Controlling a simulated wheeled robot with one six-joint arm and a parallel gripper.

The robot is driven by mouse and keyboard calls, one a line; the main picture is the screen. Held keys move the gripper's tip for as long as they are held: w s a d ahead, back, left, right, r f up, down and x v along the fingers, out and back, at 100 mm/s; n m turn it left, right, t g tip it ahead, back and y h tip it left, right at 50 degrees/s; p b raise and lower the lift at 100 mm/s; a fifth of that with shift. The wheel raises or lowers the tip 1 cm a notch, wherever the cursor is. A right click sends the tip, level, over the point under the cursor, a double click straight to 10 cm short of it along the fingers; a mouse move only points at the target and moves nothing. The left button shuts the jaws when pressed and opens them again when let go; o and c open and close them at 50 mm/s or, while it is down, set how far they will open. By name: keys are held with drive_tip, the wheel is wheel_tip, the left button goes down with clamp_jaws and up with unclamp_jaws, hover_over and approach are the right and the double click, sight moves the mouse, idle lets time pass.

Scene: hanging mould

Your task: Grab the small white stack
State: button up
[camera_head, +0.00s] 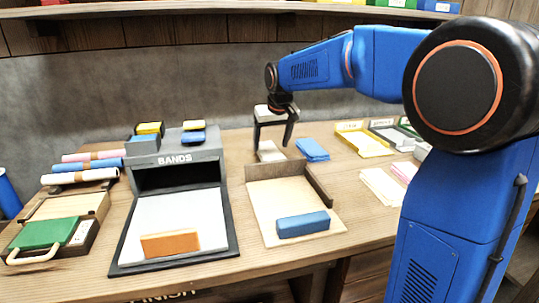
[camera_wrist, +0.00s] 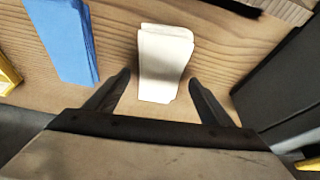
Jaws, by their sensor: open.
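The small white stack (camera_wrist: 163,62) lies on the wooden table in the wrist view, just ahead of and between the fingers of my gripper (camera_wrist: 158,92). Its near end reaches about between the fingertips, with a gap on each side. In the head view the white stack (camera_head: 268,151) is partly hidden behind my gripper (camera_head: 272,143). The gripper is open and empty, pointing down over the stack. I cannot tell the exact height of the fingertips above the table.
A blue stack (camera_wrist: 66,40) lies left of the white one in the wrist view; it is right of it in the head view (camera_head: 312,149). A grey box marked BANDS (camera_head: 176,158) and a wooden tray with a dark side wall (camera_head: 318,184) stand close by.

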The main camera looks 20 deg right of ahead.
drive_tip(key=shift+x, duration=1.45)
drive_tip(key=c, duration=1.2)
